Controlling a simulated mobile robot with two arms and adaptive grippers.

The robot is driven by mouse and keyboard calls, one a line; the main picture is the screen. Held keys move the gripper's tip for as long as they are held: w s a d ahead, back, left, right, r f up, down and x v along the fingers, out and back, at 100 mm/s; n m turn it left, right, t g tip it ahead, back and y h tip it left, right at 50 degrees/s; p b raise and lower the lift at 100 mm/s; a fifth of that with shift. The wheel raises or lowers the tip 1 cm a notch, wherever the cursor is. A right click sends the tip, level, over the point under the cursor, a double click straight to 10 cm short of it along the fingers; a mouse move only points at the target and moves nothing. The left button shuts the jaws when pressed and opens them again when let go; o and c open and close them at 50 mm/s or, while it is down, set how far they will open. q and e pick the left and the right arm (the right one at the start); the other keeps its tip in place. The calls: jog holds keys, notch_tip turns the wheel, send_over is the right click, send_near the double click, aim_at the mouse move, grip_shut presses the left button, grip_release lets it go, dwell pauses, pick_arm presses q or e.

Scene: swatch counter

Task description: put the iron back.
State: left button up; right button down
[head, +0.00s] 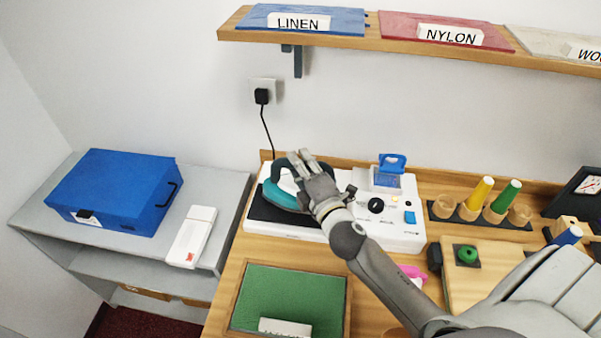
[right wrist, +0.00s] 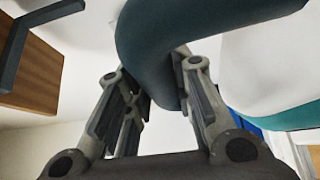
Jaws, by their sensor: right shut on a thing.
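The iron (head: 277,193), teal and white with a dark handle, is over the black pad (head: 262,211) at the left end of a white station (head: 395,240). I cannot tell whether its sole touches the pad. My right gripper (head: 302,168) reaches in from the lower right and is shut on the iron's handle, hiding part of the iron. In the right wrist view, the dark curved handle (right wrist: 150,45) passes between my fingers (right wrist: 170,88), with the white and teal body beside it. My left gripper is not in view.
A blue box (head: 115,190) and a white device (head: 192,237) stand on the grey shelf at left. A green mat (head: 290,293) in a wooden frame lies in front. Cones (head: 480,193) stand in a rack at right. A swatch shelf (head: 350,40) hangs above.

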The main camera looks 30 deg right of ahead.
jog(key=shift+w+d+f, duration=0.1)
jog(key=shift+w, duration=0.2)
jog(key=shift+w+f, duration=0.15)
jog(key=shift+f, duration=1.55)
jog(key=shift+f, duration=0.15)
jog(key=c, duration=1.3)
grip_release()
jog(key=shift+f, duration=0.1)
jog(key=shift+o, duration=0.2)
